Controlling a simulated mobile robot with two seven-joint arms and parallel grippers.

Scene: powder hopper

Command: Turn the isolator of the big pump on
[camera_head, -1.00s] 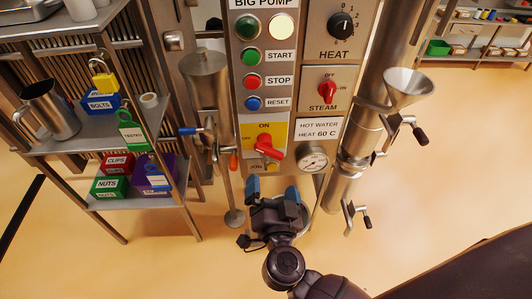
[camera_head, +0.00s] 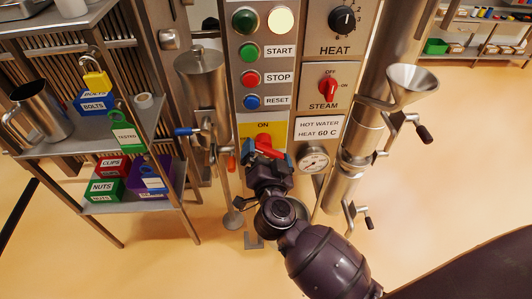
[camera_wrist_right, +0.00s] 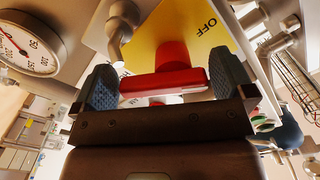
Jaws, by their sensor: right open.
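The big pump isolator is a red rotary handle (camera_head: 268,147) on a yellow plate (camera_head: 247,131) marked ON at the top, low on the pump panel. In the right wrist view the red bar (camera_wrist_right: 165,83) lies crosswise between two blue fingertips, with OFF printed on the yellow plate (camera_wrist_right: 178,28). My right gripper (camera_head: 266,158) is open at the handle, one finger on each side of the bar; it also shows in the right wrist view (camera_wrist_right: 167,80). Whether the fingers touch it I cannot tell. The gripper hides the plate's lower part. My left gripper is not in view.
Above are the START (camera_head: 250,52), STOP (camera_head: 250,78) and RESET (camera_head: 251,102) buttons. A red STEAM knob (camera_head: 327,88) and a gauge (camera_head: 313,159) sit to the right. Floor below is clear.

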